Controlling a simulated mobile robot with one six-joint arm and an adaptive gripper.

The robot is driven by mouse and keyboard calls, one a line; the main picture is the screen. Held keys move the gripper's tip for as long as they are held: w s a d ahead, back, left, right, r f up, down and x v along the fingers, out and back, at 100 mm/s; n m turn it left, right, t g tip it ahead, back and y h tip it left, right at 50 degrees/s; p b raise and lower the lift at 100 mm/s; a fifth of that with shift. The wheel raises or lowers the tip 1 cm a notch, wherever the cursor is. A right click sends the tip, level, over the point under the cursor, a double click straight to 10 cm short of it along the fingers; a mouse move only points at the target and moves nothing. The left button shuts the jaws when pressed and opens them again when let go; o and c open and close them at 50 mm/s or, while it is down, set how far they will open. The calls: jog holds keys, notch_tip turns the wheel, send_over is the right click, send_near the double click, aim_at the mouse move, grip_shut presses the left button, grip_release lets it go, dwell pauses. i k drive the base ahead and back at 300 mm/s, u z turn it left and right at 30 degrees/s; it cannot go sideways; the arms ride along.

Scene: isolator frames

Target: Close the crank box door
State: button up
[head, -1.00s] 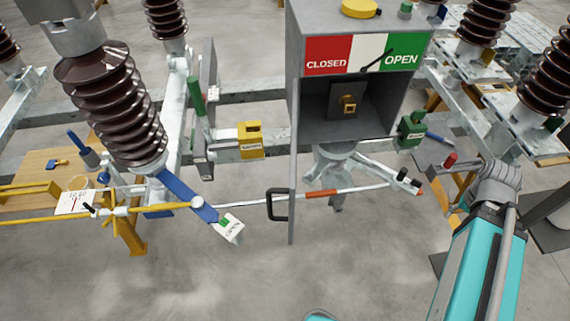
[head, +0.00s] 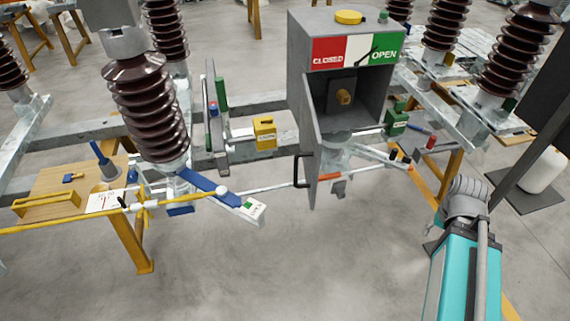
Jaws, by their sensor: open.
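The grey crank box (head: 297,50) stands right of centre in the head view. Its front is open and shows a dark recess with a brass-coloured crank fitting (head: 344,97). The door (head: 312,145) is open, swung out toward me from the box's left side and seen nearly edge-on. A black handle (head: 298,171) sticks out from the door's left face. A CLOSED/OPEN label (head: 330,51) is above the opening. My teal arm is at the lower right, apart from the door; I cannot make out my gripper in this view.
A brown insulator (head: 148,110) and a blue lever (head: 210,187) stand at the left. The floor in front of the door is clear.

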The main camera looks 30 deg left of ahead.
aim_at(311, 140)
jog(key=z, duration=0.05)
jog(key=k, duration=0.95)
jog(key=u, duration=0.85)
jog(key=i, duration=0.5)
jog(key=z, duration=0.45)
